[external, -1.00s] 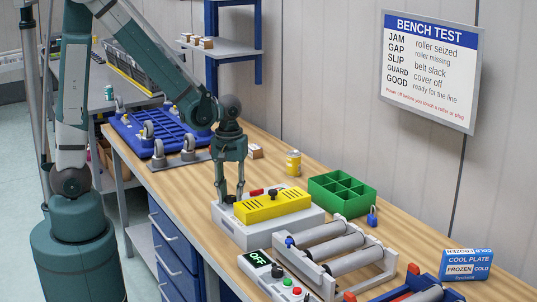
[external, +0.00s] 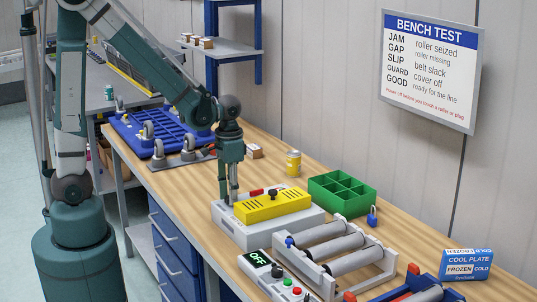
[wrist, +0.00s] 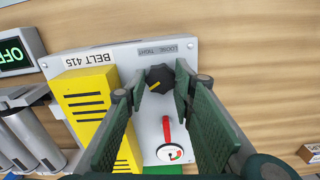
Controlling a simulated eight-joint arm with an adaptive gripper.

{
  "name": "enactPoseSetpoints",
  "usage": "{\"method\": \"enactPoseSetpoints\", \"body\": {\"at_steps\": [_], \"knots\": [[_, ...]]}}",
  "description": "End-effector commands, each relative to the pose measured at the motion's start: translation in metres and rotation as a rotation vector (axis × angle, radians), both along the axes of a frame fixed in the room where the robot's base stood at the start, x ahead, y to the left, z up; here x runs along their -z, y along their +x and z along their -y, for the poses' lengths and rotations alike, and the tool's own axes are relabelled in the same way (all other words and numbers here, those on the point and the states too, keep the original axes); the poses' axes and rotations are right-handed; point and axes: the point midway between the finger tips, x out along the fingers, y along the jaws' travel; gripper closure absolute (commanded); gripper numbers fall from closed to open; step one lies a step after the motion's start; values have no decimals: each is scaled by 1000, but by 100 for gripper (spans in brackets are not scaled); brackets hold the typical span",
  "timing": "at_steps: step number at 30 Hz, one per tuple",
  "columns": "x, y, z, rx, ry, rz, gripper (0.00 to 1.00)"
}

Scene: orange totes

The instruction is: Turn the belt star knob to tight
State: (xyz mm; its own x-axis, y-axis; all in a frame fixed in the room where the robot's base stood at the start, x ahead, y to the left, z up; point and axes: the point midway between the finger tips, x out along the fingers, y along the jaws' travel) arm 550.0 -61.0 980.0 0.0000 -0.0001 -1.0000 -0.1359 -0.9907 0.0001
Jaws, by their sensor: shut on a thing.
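The belt star knob (wrist: 160,76) is black and lobed, with a yellow pointer mark toward the lower left in the wrist view. A grey label (wrist: 166,49) beside it reads "LOOSE - TIGHT", upside down there. My gripper (wrist: 160,88) is shut on the knob, one finger at each side. In the external view my gripper (external: 233,200) points straight down at the left end of the grey-white belt unit (external: 238,231), and its fingers hide the knob. The unit bears a yellow slotted guard (external: 273,205) and, in the wrist view, a "BELT 415" label (wrist: 89,58).
A red lever (wrist: 166,128) and a round gauge (wrist: 173,152) sit close to my fingers. A green divided bin (external: 340,190), a yellow can (external: 293,163) and a roller frame (external: 335,250) with an OFF display (external: 258,258) stand nearby on the bench.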

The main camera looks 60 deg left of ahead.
Motion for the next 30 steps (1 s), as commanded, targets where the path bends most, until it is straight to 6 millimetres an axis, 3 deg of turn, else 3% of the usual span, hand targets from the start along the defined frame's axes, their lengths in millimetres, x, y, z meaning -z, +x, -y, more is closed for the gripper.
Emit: {"method": "enactPoseSetpoints", "body": {"at_steps": [15,30], "knots": [[0,-1,0,433,0,0,86],[0,-1,0,556,0,0,86]]}}
